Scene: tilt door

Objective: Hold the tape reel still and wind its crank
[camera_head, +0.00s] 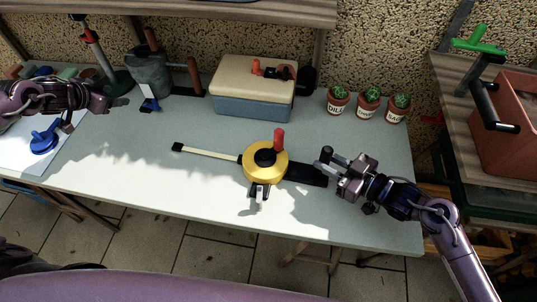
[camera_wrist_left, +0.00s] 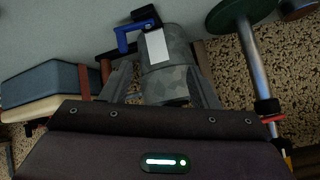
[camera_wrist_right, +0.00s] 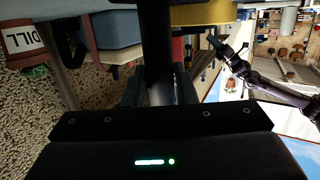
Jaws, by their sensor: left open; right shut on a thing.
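The tape reel (camera_head: 251,174) is a yellow disc with a black hub, lying near the front middle of the table. Its crank has an upright red knob (camera_head: 279,140). A cream tape strip (camera_head: 212,154) with a black end runs out to the left. A black handle (camera_head: 307,174) points right. My right gripper (camera_head: 326,164) is shut on this handle; the handle (camera_wrist_right: 157,60) runs from between the fingers towards the yellow reel (camera_wrist_right: 200,14) in the right wrist view. My left gripper (camera_head: 122,102) is open and empty at the left, well away from the crank.
A cream-and-blue box (camera_head: 253,87) and several potted herbs (camera_head: 368,100) stand at the back. A grey camouflage-patterned holder (camera_head: 150,73) with tools is near my left gripper, also in the left wrist view (camera_wrist_left: 168,75). The table between left gripper and reel is clear.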

